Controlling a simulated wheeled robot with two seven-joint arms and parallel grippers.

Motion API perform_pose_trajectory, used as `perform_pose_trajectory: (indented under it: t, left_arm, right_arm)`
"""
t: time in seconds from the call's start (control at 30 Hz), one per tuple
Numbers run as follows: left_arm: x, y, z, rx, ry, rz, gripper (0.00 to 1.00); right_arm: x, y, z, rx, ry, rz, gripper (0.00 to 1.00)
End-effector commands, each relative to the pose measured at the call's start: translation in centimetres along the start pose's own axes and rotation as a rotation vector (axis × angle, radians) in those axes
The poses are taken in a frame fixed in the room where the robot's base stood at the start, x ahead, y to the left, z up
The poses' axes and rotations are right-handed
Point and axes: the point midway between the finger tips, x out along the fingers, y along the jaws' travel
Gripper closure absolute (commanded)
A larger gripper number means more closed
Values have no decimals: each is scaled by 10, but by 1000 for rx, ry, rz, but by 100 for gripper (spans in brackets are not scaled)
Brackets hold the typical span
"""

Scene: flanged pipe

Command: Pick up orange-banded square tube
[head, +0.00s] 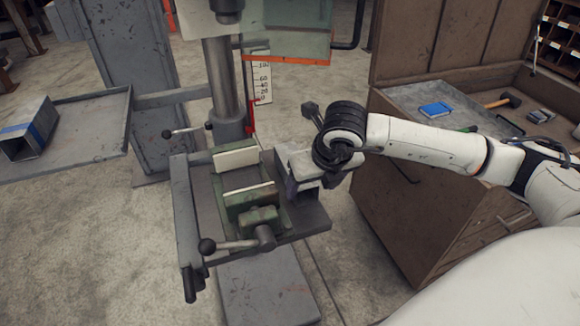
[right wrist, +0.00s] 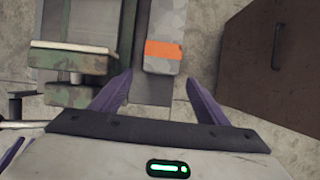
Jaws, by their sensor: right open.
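The orange-banded square tube (right wrist: 165,28) is grey and worn, with an orange band near its near end. In the right wrist view it lies on a dark grey table beside the green vise. My right gripper (right wrist: 159,77) is open, its purple fingers spread left and right of the tube's near end. I cannot tell whether they touch it. In the head view my right gripper (head: 300,188) is over the right side of the machine table and hides most of the tube; the orange band does not show there. My left gripper is out of view.
The green vise (head: 240,203), with a ball-ended handle, stands left of my right gripper on the machine table (head: 314,216). A blue-banded square tube (head: 28,130) lies on a tray at far left. A brown cabinet (head: 420,225) stands at right. A column (head: 222,85) rises behind the vise.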

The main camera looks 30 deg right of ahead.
Motion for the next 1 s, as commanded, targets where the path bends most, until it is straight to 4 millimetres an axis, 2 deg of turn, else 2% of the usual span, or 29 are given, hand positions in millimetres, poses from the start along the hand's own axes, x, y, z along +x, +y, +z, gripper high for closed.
perform_pose_trajectory:
  t: [0.03,0.2,0.43,0.67,1.0]
  left_arm:
    - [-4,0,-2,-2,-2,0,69]
    - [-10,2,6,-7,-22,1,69]
    - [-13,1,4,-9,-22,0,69]
    - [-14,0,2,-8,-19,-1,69]
    - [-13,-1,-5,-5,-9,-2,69]
  right_arm:
    - [1,1,12,5,-1,2,31]
    - [15,2,44,4,1,4,31]
    - [31,2,78,1,2,4,31]
    - [39,1,89,-1,3,4,31]
    - [83,2,89,-1,3,4,31]
